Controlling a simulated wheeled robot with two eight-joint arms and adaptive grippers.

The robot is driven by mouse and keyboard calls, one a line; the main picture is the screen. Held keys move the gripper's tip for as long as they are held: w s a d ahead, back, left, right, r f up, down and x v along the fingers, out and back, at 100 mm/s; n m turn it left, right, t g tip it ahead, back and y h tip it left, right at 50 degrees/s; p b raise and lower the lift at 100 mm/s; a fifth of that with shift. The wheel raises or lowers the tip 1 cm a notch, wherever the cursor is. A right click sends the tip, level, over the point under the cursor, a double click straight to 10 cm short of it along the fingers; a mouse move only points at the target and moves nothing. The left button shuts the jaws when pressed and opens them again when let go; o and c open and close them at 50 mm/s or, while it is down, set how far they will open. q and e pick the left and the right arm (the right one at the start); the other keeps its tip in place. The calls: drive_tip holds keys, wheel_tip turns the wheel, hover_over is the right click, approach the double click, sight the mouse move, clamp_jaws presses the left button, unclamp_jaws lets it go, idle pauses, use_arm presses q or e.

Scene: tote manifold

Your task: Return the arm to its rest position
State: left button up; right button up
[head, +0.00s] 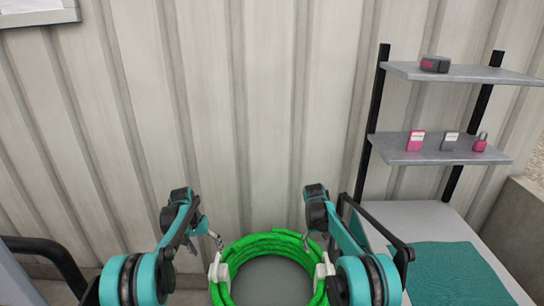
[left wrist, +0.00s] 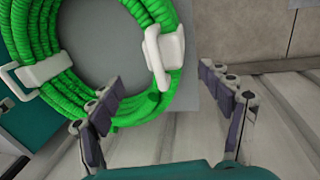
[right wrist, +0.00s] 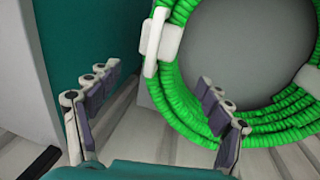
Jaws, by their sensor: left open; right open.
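A green coiled hose (head: 262,243) lies at the bottom middle of the head view, with white clips (head: 219,272) on its left and right sides. My left gripper (head: 213,237) is at the coil's upper left and my right gripper (head: 308,238) at its upper right. In the left wrist view, my left gripper (left wrist: 160,77) is open and empty, its left finger overlapping the coil's edge. In the right wrist view, my right gripper (right wrist: 158,75) is open and empty, its right finger overlapping the green coil (right wrist: 190,110). Whether the fingers touch the hose cannot be told.
A shelf rack stands at right, with a dark box (head: 434,64) on top and a pink box (head: 416,141), a grey box (head: 449,141) and a pink padlock (head: 480,142) below. A teal mat (head: 455,272) lies on a grey surface. A corrugated wall (head: 270,110) stands behind.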

use_arm(q)
drive_tip(key=s+d+r+t+y, duration=0.1)
drive_tip(key=s+d+r+t, duration=0.25)
drive_tip(key=s+r, duration=1.2)
use_arm(e)
drive_tip(key=s+r+t+y, duration=0.1)
drive_tip(key=s+r+t, duration=0.2)
drive_tip(key=s+r, duration=1.3)
use_arm(q)
drive_tip(key=s+d+t, duration=0.1)
drive_tip(key=s+t, duration=0.1)
drive_tip(key=s, duration=0.8)
drive_tip(key=s+d+f+t+y, duration=0.1)
drive_tip(key=s, duration=0.9)
drive_tip(key=shift+s+d+f+t, duration=0.2)
drive_tip(key=shift+d+t, duration=0.1)
drive_tip(key=shift+t, duration=0.05)
use_arm(e)
drive_tip(key=s+f+t+y, duration=0.1)
drive_tip(key=s+t, duration=0.3)
drive_tip(key=s, duration=1.8)
drive_tip(key=shift+s+a+f, duration=0.15)
drive_tip(key=shift+a+f, duration=0.15)
drive_tip(key=shift+f, duration=0.1)
